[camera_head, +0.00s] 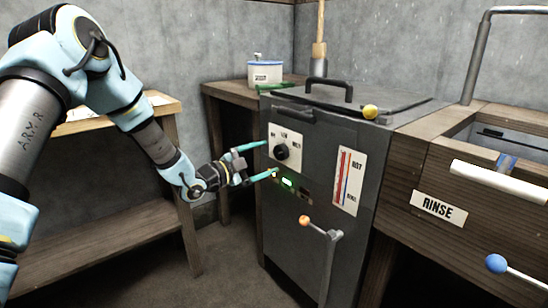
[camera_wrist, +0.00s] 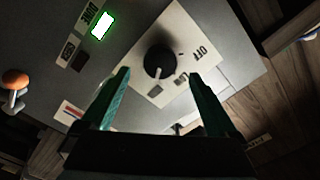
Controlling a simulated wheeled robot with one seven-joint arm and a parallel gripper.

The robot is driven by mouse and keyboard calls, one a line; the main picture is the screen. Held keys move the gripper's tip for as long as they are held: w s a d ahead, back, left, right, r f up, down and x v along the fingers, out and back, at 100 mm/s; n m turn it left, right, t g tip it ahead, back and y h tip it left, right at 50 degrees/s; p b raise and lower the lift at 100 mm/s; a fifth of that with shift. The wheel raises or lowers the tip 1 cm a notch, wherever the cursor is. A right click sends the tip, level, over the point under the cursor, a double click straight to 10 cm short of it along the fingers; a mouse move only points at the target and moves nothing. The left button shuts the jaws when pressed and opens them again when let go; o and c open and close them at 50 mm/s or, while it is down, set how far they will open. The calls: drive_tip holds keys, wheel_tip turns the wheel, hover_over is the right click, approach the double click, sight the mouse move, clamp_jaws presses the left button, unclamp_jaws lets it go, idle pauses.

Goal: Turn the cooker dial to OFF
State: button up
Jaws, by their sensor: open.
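The cooker (camera_head: 275,200) is a dark grey box with a lid in the middle of the head view. Its dial (camera_head: 281,152) is a round black knob on a white plate on the front, and it also shows in the wrist view (camera_wrist: 158,61). An OFF label (camera_wrist: 200,52) is printed on the plate in the wrist view. My gripper (camera_head: 270,158) is open and empty in front of the plate, with teal fingers; in the wrist view its fingertips (camera_wrist: 158,78) lie either side of the dial. I cannot tell whether they touch it.
A lit green indicator (camera_head: 288,182) sits below the dial. A lever with an orange knob (camera_head: 305,221) juts from the cooker's front. The rinse sink cabinet (camera_head: 410,160) stands at right, with a white bar and blue-knobbed lever. A wooden bench (camera_head: 110,235) stands at left.

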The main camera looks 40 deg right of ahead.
sight(278, 154)
drive_tip(key=shift+d, duration=1.9)
drive_tip(key=shift+c, duration=0.3)
drive_tip(key=c, duration=1.3)
